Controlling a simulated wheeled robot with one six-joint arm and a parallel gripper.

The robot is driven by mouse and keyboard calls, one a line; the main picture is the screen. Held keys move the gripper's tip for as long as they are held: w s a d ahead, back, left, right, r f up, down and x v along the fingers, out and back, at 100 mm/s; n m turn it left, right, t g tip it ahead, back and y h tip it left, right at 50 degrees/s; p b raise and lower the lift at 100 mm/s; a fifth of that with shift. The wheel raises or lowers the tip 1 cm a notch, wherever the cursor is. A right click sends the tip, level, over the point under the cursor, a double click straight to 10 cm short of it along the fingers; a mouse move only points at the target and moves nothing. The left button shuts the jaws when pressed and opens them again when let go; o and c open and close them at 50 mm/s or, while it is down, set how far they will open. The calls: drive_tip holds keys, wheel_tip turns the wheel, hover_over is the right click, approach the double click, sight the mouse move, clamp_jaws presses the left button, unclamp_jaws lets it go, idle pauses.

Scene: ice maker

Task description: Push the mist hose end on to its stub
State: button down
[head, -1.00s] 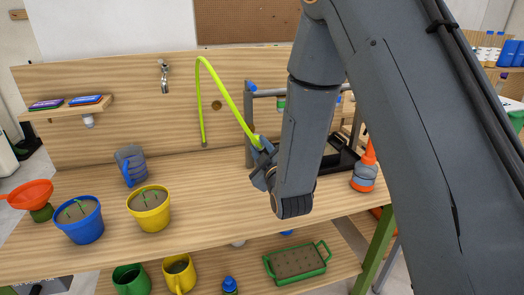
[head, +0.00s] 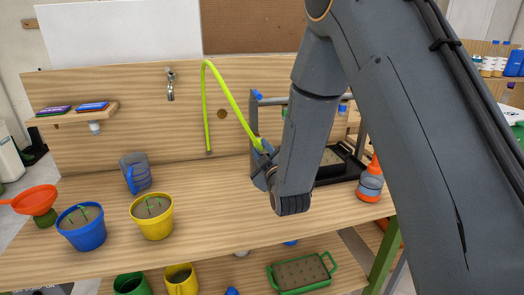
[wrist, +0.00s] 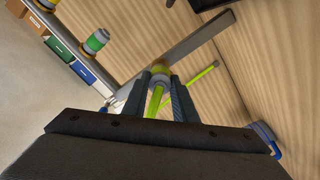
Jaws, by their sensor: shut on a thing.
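The mist hose (head: 229,96) is a yellow-green tube. It arches from a hanging lower part at the back board over to my gripper (head: 266,153). In the wrist view my gripper (wrist: 161,88) is shut on the hose (wrist: 155,101), with a pale collar (wrist: 160,78) showing at the fingertips. That collar lies in front of the grey bar of a frame (wrist: 180,52); I cannot tell whether they touch. The hose's other part (wrist: 200,77) passes to the right of the fingers. I cannot clearly make out the stub. In the head view, my arm hides part of the frame.
A grey frame post (head: 255,125) stands beside my gripper. A black tray (head: 340,165) and an orange-topped bottle (head: 370,182) are to the right. A yellow pot (head: 152,227), blue pot (head: 82,236) and blue jug (head: 136,178) stand left. The bench front between is clear.

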drive_tip(key=shift+b+x, duration=0.5)
drive_tip(key=shift+x, duration=0.9)
idle(0.6)
drive_tip(key=c, duration=1.4)
unclamp_jaws()
drive_tip(key=shift+o, duration=0.2)
drive_tip(key=b+v, duration=0.1)
drive_tip(key=v, duration=0.6)
drive_tip(key=shift+s, duration=0.4)
drive_tip(key=shift+d, duration=0.1)
